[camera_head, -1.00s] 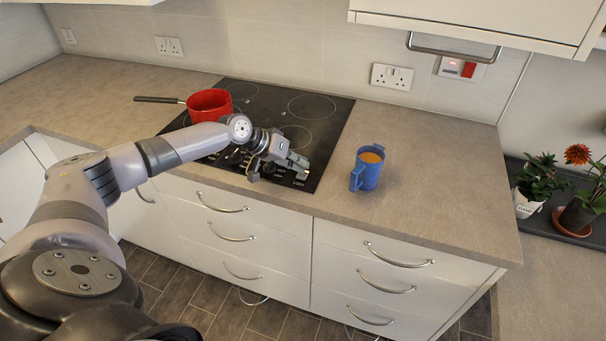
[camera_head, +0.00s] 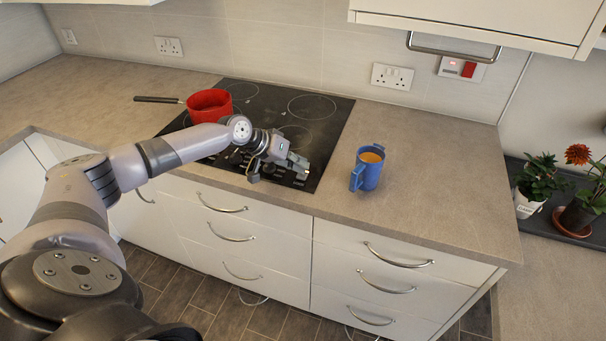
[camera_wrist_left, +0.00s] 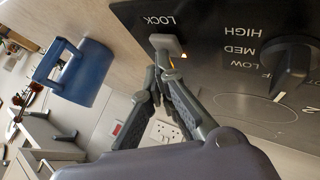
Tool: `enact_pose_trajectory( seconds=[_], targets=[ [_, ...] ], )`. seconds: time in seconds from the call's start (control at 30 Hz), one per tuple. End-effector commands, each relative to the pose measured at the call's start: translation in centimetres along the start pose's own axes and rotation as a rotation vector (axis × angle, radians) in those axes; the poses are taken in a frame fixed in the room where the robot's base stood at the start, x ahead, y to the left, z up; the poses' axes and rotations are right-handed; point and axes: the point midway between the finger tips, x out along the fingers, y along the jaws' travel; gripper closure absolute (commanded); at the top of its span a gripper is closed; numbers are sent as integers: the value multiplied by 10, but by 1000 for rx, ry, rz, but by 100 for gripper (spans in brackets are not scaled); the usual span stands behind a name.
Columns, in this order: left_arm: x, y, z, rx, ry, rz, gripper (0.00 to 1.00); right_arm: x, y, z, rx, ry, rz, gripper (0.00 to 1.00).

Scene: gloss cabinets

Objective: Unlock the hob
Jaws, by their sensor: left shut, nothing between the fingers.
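The black hob (camera_head: 330,125) is set into the worktop, with its controls along the front edge. In the left wrist view its panel (camera_wrist_left: 215,20) shows the word LOCK beside a small grey switch (camera_wrist_left: 166,44). A small orange light shows next to the switch. A dark knob (camera_wrist_left: 291,66) marked LOW, MED and HIGH is to the right. My left gripper (camera_wrist_left: 159,72) is shut and empty, its fingertips right at the switch; I cannot tell whether they touch it. In the head view the left gripper (camera_head: 301,167) is over the hob's front right corner and covers the switch. My right gripper is not in view.
A red pan (camera_head: 209,104) stands on the hob's back left. A blue mug (camera_head: 367,171) with an orange-brown drink stands on the worktop right of the hob. Free worktop (camera_head: 450,170) lies further right. Wall cupboards (camera_head: 490,20) hang above; potted plants are at far right.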

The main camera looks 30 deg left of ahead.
Motion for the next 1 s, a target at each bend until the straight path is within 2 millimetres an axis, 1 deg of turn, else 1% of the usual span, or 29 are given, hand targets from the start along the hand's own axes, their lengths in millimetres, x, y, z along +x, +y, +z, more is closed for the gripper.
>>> enact_pose_trajectory(
  seconds=[0.1, 0.43, 0.7, 1.0],
  targets=[
    [4, -3, 3, -1, 0, 0, 100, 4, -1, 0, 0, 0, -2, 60],
    [5, -3, 4, 0, -2, 0, 100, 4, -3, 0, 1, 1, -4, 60],
    [-1, 1, 1, 0, -3, -1, 100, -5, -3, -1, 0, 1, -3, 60],
    [-1, 2, 0, 0, -1, 0, 100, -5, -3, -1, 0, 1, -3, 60]
  ],
)
